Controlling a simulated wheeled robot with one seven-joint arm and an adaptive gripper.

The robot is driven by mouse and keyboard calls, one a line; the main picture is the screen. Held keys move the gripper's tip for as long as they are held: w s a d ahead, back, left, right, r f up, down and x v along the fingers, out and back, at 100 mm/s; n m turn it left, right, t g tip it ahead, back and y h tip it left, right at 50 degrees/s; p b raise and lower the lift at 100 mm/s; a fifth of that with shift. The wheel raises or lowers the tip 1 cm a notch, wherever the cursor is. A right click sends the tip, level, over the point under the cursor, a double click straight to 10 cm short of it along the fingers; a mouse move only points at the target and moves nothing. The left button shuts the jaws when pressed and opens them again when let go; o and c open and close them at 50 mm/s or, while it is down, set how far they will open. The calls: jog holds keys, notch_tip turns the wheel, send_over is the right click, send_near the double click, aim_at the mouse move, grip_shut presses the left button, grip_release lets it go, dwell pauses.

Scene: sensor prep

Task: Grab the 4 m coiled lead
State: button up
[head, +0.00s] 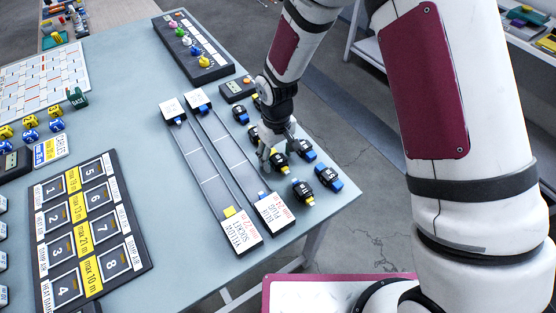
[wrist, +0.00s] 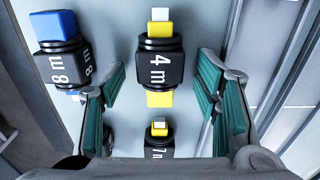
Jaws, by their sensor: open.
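The 4 m coiled lead (wrist: 160,66) is a black coil with a white "4 m" label, a yellow end and a pale-tipped yellow plug. In the wrist view it lies between the fingertips of my gripper (wrist: 162,72), with a gap on each side. The teal-padded fingers are open and empty. In the head view my gripper (head: 277,158) is low over the group of leads at the table's right side. It partly hides the leads there, and I cannot read their labels.
A blue-ended 8 m lead (wrist: 66,62) lies left of the 4 m lead, close to the left finger. A 7 m lead (wrist: 159,142) lies nearer my wrist. Two long trays (head: 205,165) lie left of the leads. A numbered board (head: 142,268) lies farther left.

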jog(key=c, duration=1.3)
jog(key=shift+o, duration=0.2)
jog(key=shift+r, duration=0.15)
